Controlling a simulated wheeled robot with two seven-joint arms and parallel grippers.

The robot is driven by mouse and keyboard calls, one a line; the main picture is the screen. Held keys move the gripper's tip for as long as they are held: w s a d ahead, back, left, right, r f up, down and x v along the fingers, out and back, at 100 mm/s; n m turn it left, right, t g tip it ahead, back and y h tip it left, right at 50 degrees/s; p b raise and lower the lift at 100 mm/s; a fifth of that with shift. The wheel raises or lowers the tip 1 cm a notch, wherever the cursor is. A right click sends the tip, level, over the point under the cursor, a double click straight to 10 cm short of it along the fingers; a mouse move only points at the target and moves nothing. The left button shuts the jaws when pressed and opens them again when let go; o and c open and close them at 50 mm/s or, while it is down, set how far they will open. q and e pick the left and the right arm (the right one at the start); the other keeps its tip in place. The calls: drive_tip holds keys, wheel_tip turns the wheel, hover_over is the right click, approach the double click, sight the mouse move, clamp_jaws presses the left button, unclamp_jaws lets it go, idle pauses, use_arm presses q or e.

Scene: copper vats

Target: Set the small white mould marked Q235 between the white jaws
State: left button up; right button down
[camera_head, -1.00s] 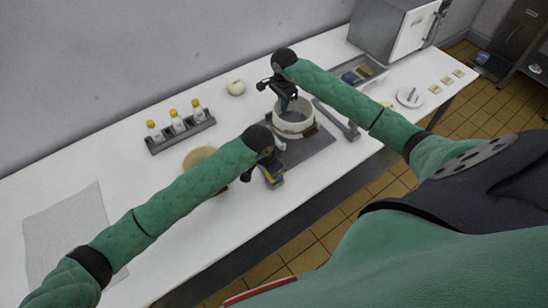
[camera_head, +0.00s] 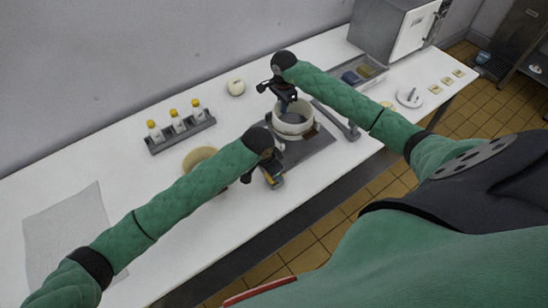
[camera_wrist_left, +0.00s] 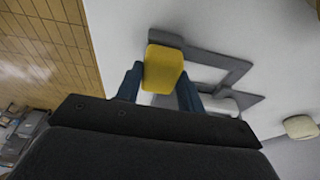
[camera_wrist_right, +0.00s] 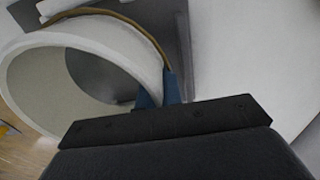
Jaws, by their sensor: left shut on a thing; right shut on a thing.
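A white round mould (camera_head: 309,126) like a ring stands on the grey plate (camera_head: 318,146); no Q235 mark is readable. My right gripper (camera_head: 287,107) is shut on its wall. The right wrist view shows the blue fingers (camera_wrist_right: 165,92) at the white wall (camera_wrist_right: 108,35), with a brown band along it. My left gripper (camera_head: 273,179) is at the plate's front left, apart from the mould. In the left wrist view it is shut on a yellow block (camera_wrist_left: 162,69), over a grey frame (camera_wrist_left: 225,68). I cannot clearly make out the white jaws.
A grey rack (camera_head: 181,132) with yellow-capped bottles stands at the back left. A grey tray (camera_head: 376,78) with small blocks and a white plate (camera_head: 410,98) lie right.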

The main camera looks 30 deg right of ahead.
use_arm(q)
drive_tip(key=shift+a+f, duration=0.1)
drive_tip(key=shift+f, duration=0.05)
use_arm(e)
drive_tip(key=shift+f, duration=1.9)
drive_tip(key=c, duration=1.5)
unclamp_jaws()
wheel_tip(320, 180, up, 12)
drive_tip(key=shift+f, duration=0.1)
